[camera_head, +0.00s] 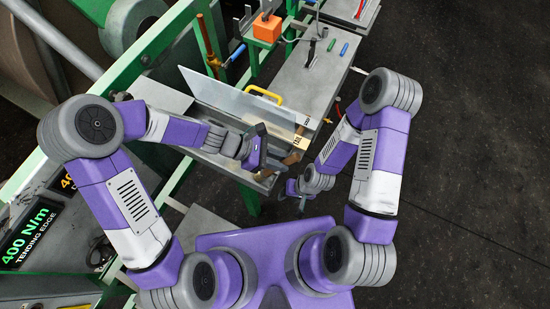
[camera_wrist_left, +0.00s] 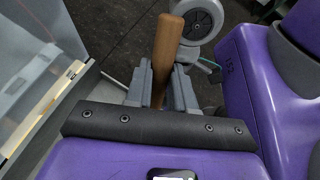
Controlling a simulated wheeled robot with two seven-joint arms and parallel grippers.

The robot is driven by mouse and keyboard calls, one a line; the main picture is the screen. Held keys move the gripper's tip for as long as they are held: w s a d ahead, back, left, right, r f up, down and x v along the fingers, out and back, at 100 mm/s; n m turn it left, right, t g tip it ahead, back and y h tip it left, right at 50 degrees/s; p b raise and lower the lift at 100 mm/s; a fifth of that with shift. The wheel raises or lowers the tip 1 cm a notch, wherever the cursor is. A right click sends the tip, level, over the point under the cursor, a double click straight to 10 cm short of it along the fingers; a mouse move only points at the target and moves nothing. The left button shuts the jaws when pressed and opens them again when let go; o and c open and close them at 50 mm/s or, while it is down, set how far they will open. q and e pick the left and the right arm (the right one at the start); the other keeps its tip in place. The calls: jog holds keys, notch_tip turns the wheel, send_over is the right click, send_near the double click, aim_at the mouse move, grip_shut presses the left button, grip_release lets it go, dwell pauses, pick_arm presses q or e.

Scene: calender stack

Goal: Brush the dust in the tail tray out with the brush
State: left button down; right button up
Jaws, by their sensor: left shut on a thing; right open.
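My left gripper (camera_head: 282,160) is shut on the brush, whose brown wooden handle (camera_head: 294,157) shows just past the fingers. In the left wrist view the handle (camera_wrist_left: 166,45) stands up between the two grey fingers of the left gripper (camera_wrist_left: 162,85). The brush's bristles are hidden. A grey metal tray (camera_head: 262,182), probably the tail tray, lies under my left gripper and is partly covered by my arm. No dust can be made out. My right gripper (camera_head: 294,190) is open beside the tray's right end, lower than the left one.
A clear upright panel (camera_head: 235,97) with a pale labelled edge stands just behind my left gripper. A yellow handle (camera_head: 264,94) is behind it. A grey bench (camera_head: 310,80) holds small tools, near an orange box (camera_head: 267,27). Green frame rails stand left. Dark floor is free at right.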

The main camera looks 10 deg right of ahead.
pick_arm(q)
notch_tip(320, 180, up, 6)
jog(key=p, duration=0.5)
dwell(0.4)
jog(key=shift+r+p, duration=0.55)
jog(key=shift+r, duration=0.9)
